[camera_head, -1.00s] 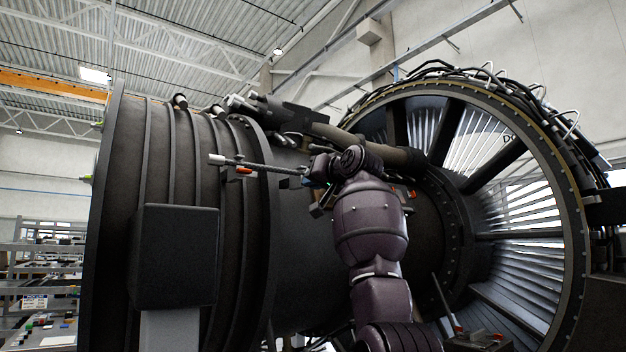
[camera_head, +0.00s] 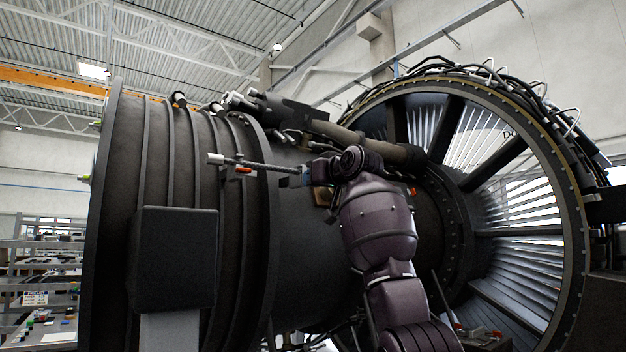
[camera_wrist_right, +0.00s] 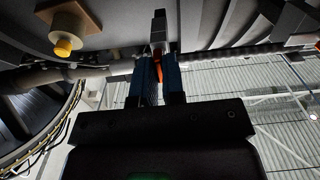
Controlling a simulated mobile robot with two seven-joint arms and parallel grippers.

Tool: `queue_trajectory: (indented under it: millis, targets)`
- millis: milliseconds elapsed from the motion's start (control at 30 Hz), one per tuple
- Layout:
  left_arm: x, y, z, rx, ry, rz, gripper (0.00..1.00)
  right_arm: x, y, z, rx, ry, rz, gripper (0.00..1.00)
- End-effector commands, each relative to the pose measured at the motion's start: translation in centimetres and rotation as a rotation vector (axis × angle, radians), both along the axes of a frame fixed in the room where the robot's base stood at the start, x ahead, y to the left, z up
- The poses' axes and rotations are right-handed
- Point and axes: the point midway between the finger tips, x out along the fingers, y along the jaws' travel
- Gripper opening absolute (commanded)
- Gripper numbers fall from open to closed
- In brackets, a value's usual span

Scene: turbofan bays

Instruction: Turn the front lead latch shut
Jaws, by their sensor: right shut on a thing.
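My right gripper (camera_head: 298,178) is at the side of the dark engine casing, in the middle of the head view. Its two blue fingers also show in the right wrist view (camera_wrist_right: 158,84). They are shut on a small grey and orange-red part, which looks like the front lead latch (camera_wrist_right: 158,68). The fingers hide much of it, so I cannot tell its exact angle. A thin dark lead (camera_head: 262,165) with a pale end runs left from near the gripper, with an orange piece (camera_head: 243,170) beside it. My left gripper is not in view.
A tan block with a yellow-tipped knob (camera_wrist_right: 65,46) sits close by in the wrist view. A thick pipe (camera_head: 370,146) crosses just above my right wrist. The large bladed fan ring (camera_head: 575,240) stands to the right. Shelving (camera_head: 40,265) is at far left.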

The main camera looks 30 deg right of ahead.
Motion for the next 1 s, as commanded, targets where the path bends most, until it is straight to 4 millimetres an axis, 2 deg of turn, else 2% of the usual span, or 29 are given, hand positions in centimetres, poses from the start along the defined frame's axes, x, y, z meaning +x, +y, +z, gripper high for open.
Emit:
queue_trajectory:
  millis: [167,200,333,600,733,1000]
  targets:
    - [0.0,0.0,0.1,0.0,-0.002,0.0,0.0,-0.1,0.0,0.2,-0.002,-0.004,-0.001,0.0]
    - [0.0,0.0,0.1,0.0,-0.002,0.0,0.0,-0.1,0.0,0.2,-0.002,-0.004,-0.001,0.14]
    - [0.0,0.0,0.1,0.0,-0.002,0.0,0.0,-0.1,0.0,0.1,-0.002,-0.003,-0.001,0.34]
    - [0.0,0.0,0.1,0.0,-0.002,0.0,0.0,-0.1,0.0,0.1,-0.001,-0.002,-0.001,0.35]
    - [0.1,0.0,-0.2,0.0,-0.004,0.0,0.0,-0.7,-0.2,0.0,-0.001,-0.002,-0.001,0.35]
    - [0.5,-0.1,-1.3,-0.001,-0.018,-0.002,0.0,-5.0,-0.8,-0.2,-0.002,-0.004,-0.002,0.35]
